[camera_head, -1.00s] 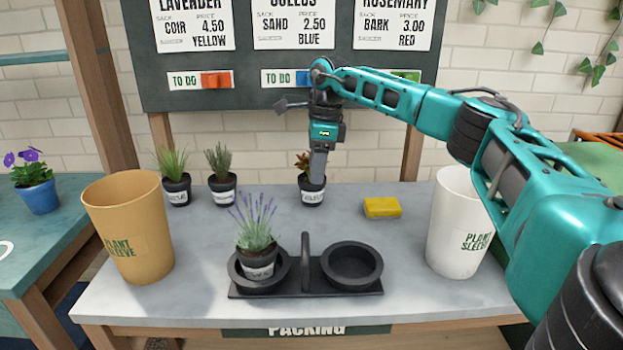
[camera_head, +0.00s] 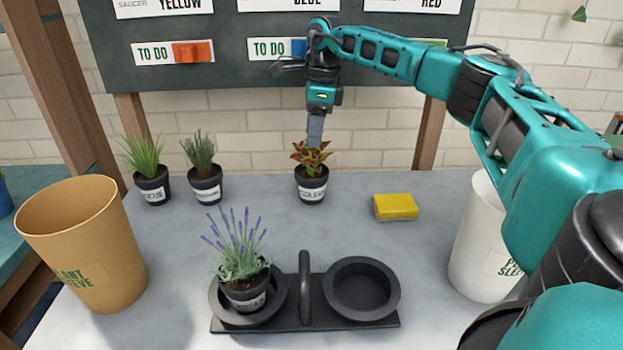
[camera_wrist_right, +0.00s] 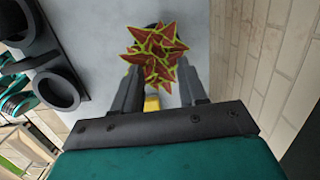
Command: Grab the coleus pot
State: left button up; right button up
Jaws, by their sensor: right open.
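The coleus pot (camera_head: 312,190) is a small black pot with a white label and red, yellow-edged leaves. It stands upright towards the back of the grey table. My right gripper (camera_head: 314,140) is directly above it, fingers pointing down near the top of the leaves. In the right wrist view, the open fingers (camera_wrist_right: 160,82) lie on either side of the coleus leaves (camera_wrist_right: 155,55), which hide most of the pot. The gripper holds nothing. My left gripper is not in view.
A black two-cup carrier (camera_head: 305,319) stands in front, with a lavender pot (camera_head: 245,295) in its left cup; the right cup is empty. Two potted plants (camera_head: 153,188) (camera_head: 206,187) stand left of the coleus. A yellow sponge (camera_head: 396,207), tan sleeve bin (camera_head: 85,245) and white bin (camera_head: 485,240) stand around.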

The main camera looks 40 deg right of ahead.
aim_at(311, 171)
jog(key=f, duration=0.4)
jog(key=a+f+b, duration=0.1)
jog(key=f, duration=0.1)
jog(key=shift+f, duration=0.35)
grip_shut()
jog(key=shift+r, duration=0.1)
dwell(1.0)
